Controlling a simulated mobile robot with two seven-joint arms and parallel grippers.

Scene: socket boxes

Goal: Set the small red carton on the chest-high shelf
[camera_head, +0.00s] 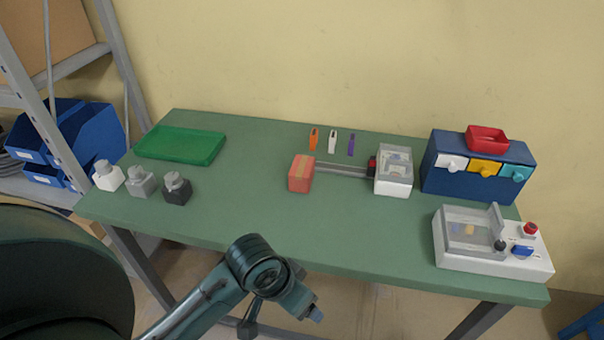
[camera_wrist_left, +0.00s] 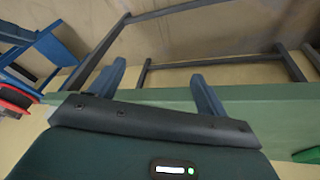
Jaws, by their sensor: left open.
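The small red carton (camera_head: 301,174), with a paler tape band, stands on the green table (camera_head: 240,215) near its middle. A grey metal shelf rack (camera_head: 40,110) stands at the left edge of the head view; I cannot tell which level is chest-high. My left arm (camera_head: 215,290) reaches in front of the table's front edge, below and apart from the carton. In the left wrist view my left gripper (camera_wrist_left: 158,71) is open, with nothing between its two fingers and the table edge behind them. My right gripper is not in view.
Right of the carton are a rail with a grey-white device (camera_head: 394,170), a blue drawer box (camera_head: 477,168) and a white box (camera_head: 490,243). Blue bins (camera_head: 88,137) occupy a rack shelf.

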